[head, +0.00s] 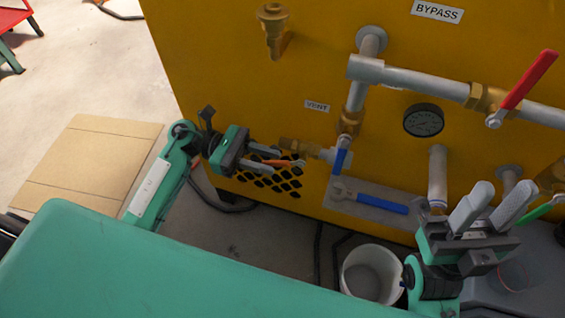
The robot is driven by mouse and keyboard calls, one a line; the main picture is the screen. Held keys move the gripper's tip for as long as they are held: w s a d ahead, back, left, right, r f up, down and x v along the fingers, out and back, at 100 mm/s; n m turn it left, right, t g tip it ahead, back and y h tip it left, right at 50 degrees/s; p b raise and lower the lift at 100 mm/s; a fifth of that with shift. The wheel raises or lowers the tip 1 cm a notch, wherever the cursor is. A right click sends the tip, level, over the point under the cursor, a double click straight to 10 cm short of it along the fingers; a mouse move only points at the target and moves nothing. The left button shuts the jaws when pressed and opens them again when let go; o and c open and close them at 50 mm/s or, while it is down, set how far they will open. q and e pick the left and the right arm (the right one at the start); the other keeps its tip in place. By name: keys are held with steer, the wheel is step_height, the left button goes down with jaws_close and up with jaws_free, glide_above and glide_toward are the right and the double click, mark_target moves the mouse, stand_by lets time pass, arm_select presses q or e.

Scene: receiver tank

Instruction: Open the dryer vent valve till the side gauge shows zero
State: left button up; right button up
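The VENT label (317,105) is on the yellow panel. Below it, a brass fitting (297,146) sticks out to the left of a pipe joint, and a brass valve (349,121) with a blue lever (341,158) sits on the vertical pipe. My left gripper (279,158) is at the brass fitting, its fingers on either side of an orange handle (273,162); I cannot tell whether they grip it. A dark round gauge (423,120) is on the panel; its reading is too small to tell. My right gripper (497,200) is open, fingers pointing up, at the lower right.
A blue-handled wrench (380,204) lies on a grey shelf (398,191). A white bucket (372,271) stands below. A green lever (538,209) is at the right. Cardboard (90,160) lies on the floor.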

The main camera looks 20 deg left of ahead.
mark_target(286, 166)
arm_select(q)
steer(key=shift+s+d, duration=0.1)
steer(key=shift+d, duration=1.95)
jaws_close()
